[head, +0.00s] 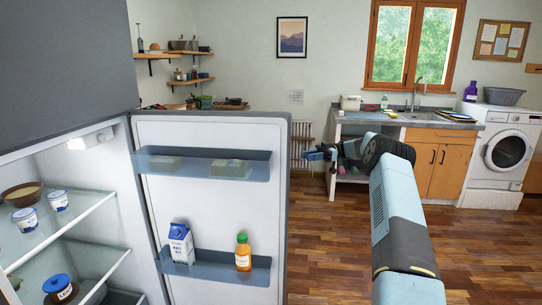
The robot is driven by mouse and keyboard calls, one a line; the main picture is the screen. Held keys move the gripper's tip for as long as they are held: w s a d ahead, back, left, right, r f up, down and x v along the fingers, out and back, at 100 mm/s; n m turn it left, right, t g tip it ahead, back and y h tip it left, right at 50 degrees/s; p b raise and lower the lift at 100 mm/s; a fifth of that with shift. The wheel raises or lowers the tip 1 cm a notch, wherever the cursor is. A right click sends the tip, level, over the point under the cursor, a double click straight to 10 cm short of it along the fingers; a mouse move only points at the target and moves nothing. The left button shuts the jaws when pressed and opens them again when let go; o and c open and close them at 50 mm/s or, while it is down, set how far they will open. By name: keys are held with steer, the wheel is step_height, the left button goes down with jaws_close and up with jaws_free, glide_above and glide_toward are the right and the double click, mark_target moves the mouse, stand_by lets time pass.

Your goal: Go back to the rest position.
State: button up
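My gripper (314,155) is at the end of my arm, in the middle of the head view. It points left and shows just right of the upper edge of the open fridge door (210,132). The gripper is small and seen from the side, so I cannot tell whether its fingers are open or shut. I see no object clearly held in it. My blue-grey arm reaches up from the lower right.
The open fridge's door shelves hold a milk carton (181,243) and an orange bottle (243,252). Its glass shelves hold tubs (58,200) and a bowl (22,194). Behind are a sink counter (440,122) and a washing machine (505,150). Wooden floor (480,250) is clear at right.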

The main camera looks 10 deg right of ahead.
steer(key=w+a+r+m+t, duration=0.25)
steer(key=a+r+t, duration=0.4)
steer(key=r, duration=0.45)
steer(key=w+a+r+m+t, duration=0.1)
steer(key=w+a+r+t, duration=0.2)
steer(key=a+r+t, duration=0.55)
steer(key=s+r+m+t+h, duration=0.3)
steer(key=r+m+h, duration=0.15)
steer(key=r, duration=0.35)
steer(key=s+r+m+t+h, duration=0.3)
steer(key=s+r+h, duration=0.15)
steer(key=r, duration=0.35)
steer(key=s+d+f+m+g+h, duration=0.25)
steer(key=s+m+h, duration=0.2)
steer(key=s, duration=0.75)
steer(key=s+d+f+m+g+h, duration=0.15)
steer(key=s+d+m+h, duration=0.35)
steer(key=s, duration=0.6)
steer(key=s+a+f+g, duration=0.1)
steer(key=s+f+g, duration=0.1)
steer(key=s+f, duration=0.4)
steer(key=s+a+f+g, duration=0.2)
steer(key=s+f, duration=0.4)
steer(key=s, duration=0.8)
steer(key=s+a+f+g+y, duration=0.1)
steer(key=s+a+f+g, duration=0.1)
steer(key=s+f, duration=0.4)
steer(key=s+g, duration=0.1)
steer(key=s, duration=0.3)
steer(key=shift+s, duration=0.15)
